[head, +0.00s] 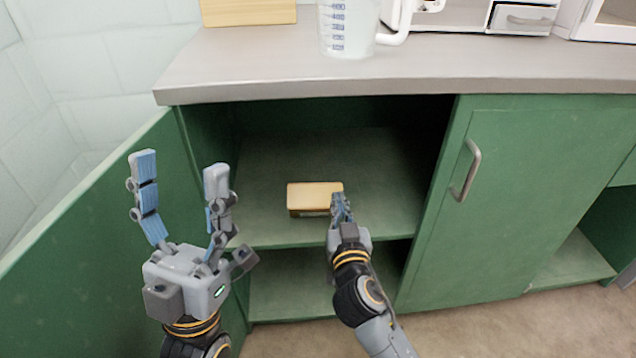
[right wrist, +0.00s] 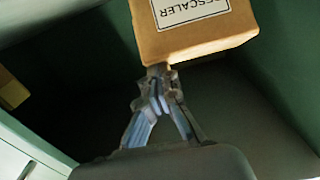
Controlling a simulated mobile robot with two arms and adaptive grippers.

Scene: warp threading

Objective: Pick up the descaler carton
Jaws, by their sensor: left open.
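The descaler carton (head: 314,190), a small tan box, is on the upper shelf inside the open green cabinet. In the right wrist view the carton (right wrist: 195,38) fills the top, its label reading upside down and cut off by the frame. My right gripper (head: 341,203) is at the carton's right front corner. Its fingers (right wrist: 160,82) come together at the tips by the carton's edge, with nothing visible between them. I cannot tell whether they touch it. My left gripper (head: 180,172) is open and empty, in front of the cabinet's left side, fingers pointing up.
The cabinet's upper shelf (head: 265,215) is otherwise bare where visible. An open green door (head: 95,235) stands at the left and a closed door (head: 545,190) at the right. The grey countertop (head: 250,65) overhangs the opening, with a measuring jug (head: 348,30) on it.

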